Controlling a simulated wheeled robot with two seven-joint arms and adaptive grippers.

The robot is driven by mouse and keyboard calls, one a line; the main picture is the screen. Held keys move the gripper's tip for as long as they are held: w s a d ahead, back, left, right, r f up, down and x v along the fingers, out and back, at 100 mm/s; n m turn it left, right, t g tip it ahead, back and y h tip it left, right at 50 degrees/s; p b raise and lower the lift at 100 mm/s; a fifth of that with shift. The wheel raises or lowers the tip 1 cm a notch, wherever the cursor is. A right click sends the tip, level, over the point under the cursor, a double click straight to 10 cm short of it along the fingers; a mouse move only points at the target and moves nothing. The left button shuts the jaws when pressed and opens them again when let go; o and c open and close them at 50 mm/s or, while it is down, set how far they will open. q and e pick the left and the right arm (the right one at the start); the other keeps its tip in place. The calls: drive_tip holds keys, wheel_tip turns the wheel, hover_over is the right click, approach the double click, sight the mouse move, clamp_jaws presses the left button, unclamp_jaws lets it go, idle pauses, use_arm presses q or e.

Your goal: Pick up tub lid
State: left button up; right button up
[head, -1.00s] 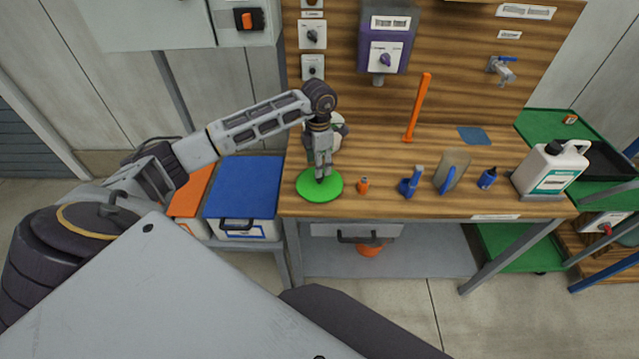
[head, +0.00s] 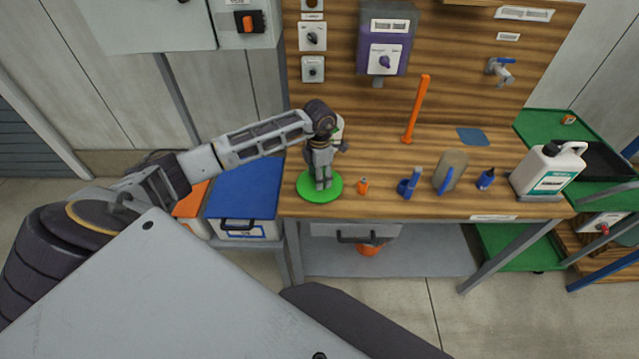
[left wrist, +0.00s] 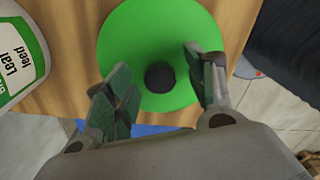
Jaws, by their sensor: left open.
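The tub lid, a flat bright green disc (head: 304,187) with a dark round knob, lies near the front left edge of the wooden bench. In the left wrist view the green lid (left wrist: 150,30) fills the upper middle, and its black knob (left wrist: 160,77) shows between my fingers. My left gripper (head: 322,186) points down over the lid. In the left wrist view my left gripper (left wrist: 158,64) is open and empty, one finger on each side of the knob. I cannot tell whether the fingertips touch the lid. My right gripper is not in view.
A white labelled bottle (left wrist: 18,55) stands close beside the lid, mostly hidden behind my wrist in the head view. A blue-lidded box (head: 243,187) sits left of the bench (head: 430,207).

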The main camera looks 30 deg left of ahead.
use_arm(q)
drive_tip(key=shift+f, duration=0.4)
drive_tip(key=c, duration=1.2)
drive_tip(key=shift+r, duration=0.2)
wheel_tip(320, 180, up, 8)
drive_tip(key=shift+b, duration=0.7)
drive_tip(key=shift+r, duration=0.85)
drive_tip(key=shift+r, duration=0.1)
